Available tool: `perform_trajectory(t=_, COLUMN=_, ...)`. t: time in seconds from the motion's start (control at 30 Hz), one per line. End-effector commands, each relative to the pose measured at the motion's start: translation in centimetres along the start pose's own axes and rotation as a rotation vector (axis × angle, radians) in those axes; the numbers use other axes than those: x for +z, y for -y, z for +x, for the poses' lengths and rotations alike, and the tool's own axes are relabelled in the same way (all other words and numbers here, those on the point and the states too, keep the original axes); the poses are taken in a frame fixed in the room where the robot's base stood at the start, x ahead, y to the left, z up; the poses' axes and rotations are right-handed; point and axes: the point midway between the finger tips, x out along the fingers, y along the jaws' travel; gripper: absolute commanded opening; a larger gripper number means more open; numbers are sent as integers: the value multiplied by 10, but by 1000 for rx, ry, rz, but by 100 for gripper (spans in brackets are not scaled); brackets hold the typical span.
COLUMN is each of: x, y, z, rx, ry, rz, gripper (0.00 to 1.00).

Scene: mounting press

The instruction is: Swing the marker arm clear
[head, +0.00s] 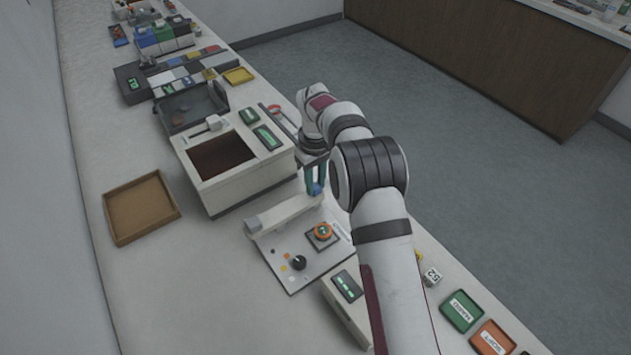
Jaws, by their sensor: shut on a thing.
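The marker arm (284,214) is a pale grey bar. It reaches from a block at its left end, over the back part of a grey panel (285,270), towards the upper right. My gripper (316,185) is at the bar's right end, with its blue-tinted fingers pointing down. It is shut on that end of the marker arm, where a small blue part shows. My wrist hides part of the view behind the fingers. The panel carries an orange-ringed button (322,231) and a black knob (299,262), both in front of the bar.
A cream machine (235,190) with a dark recessed top stands just behind the bar. A brown tray (140,208) lies to the left. A box with a green display (347,286) stands close at front right. Green (461,311) and orange (493,339) trays lie further right.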

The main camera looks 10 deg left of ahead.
Motion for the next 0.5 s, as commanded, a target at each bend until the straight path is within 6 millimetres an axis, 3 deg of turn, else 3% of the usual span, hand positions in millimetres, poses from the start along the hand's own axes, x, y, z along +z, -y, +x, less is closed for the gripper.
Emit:
perform_trajectory(t=0.03, x=-3, y=0, z=-1, rx=5, ry=-9, rz=-5, gripper=29)
perform_trajectory(t=0.2, x=-2, y=0, z=-1, rx=3, ry=-7, rz=-4, gripper=57)
perform_trajectory(t=0.5, x=-1, y=0, z=-2, rx=2, ry=-5, rz=-2, gripper=57)
